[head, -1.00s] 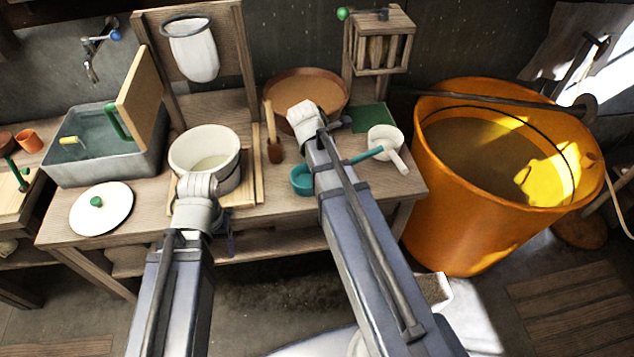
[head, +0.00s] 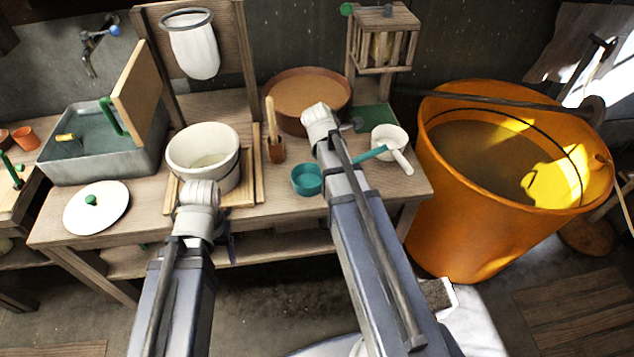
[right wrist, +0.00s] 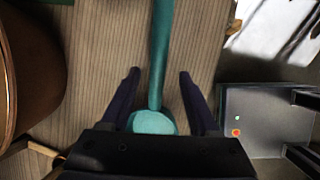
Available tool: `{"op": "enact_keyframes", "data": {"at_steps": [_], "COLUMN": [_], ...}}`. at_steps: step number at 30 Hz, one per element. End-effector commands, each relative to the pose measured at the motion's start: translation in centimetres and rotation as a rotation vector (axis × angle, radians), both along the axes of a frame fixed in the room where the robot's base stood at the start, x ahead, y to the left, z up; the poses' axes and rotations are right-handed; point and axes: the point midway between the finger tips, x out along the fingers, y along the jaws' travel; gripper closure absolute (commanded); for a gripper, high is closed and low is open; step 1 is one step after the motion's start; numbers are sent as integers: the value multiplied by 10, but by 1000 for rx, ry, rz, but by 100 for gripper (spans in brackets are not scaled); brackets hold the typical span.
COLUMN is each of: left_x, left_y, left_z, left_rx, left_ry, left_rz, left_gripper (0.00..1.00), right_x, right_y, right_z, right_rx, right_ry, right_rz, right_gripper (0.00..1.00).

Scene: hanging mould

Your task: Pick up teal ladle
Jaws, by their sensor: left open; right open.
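The teal ladle (head: 307,180) lies on the wooden table in the head view, its bowl left of my right arm and its handle tip right of it. My right arm hides the middle of the handle. In the right wrist view the ladle's handle (right wrist: 162,50) runs up between the two fingers of my right gripper (right wrist: 158,73), which is open and empty. I cannot tell the height gap. My left gripper (head: 229,246) is open, partly hidden behind my left wrist, near the table's front edge.
A white mug-like pot (head: 388,141) stands close to the ladle's handle tip. A wide brown bowl (head: 306,75) is behind. A wooden holder (head: 276,150) and a white pot (head: 203,150) stand left. An orange bucket (head: 455,225) is right of the table.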

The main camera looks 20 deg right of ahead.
Motion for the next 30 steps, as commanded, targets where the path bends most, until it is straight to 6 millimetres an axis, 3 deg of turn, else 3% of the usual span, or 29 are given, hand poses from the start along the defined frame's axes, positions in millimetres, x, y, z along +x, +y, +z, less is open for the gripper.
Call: {"op": "enact_keyframes", "data": {"at_steps": [1, 6, 16, 30], "left_x": [0, 0, 0, 0], "left_y": [0, 0, 0, 0], "left_z": [-12, -31, -32, -32], "left_rx": [0, 0, 0, 0], "left_ry": [0, 0, 0, 0], "left_rz": [0, 0, 0, 0], "left_gripper": [29, 29, 29, 29], "right_x": [3, 6, 7, 7], "right_y": [-5, -15, -18, -17], "right_z": [-12, -31, -32, -32], "right_rx": [0, 0, 0, 0], "right_ry": [1, 0, -1, 0], "right_rz": [-1, -1, 0, 0], "right_gripper": [38, 38, 39, 92]}}
